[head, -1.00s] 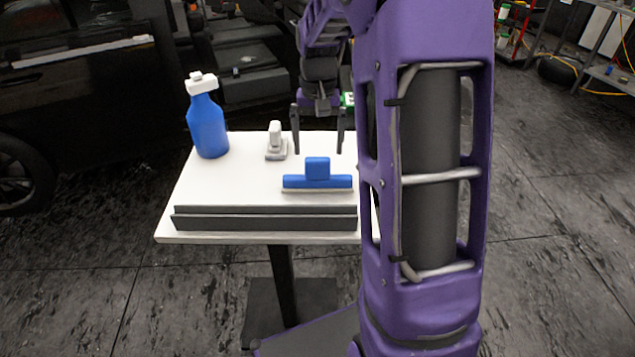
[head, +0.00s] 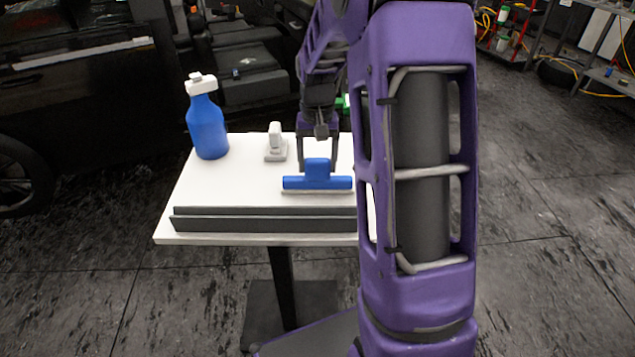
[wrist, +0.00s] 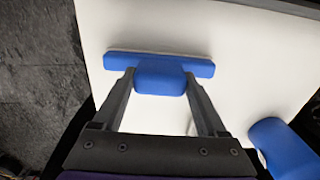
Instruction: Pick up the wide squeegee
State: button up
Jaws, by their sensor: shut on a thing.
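The wide squeegee (head: 317,183) is blue, with a long crossbar and a short block handle, and it is on the white table (head: 240,185). It also shows in the wrist view (wrist: 160,76), with its handle between my two fingers. My gripper (head: 318,167) has come down over the handle from behind and is shut on it. In the wrist view my gripper (wrist: 160,85) has one finger on each side of the handle. I cannot tell whether the squeegee has left the table surface.
A blue spray bottle with a white top (head: 207,120) stands at the table's back left. A small grey-white tool (head: 276,143) stands between it and the squeegee. Long dark bars (head: 262,222) lie along the front edge. A black car (head: 80,90) is behind on the left.

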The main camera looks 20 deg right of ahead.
grip_shut()
jog(key=shift+r, duration=0.1)
notch_tip(320, 180, up, 10)
jog(key=shift+f+p, duration=0.1)
jog(key=shift+p, duration=0.5)
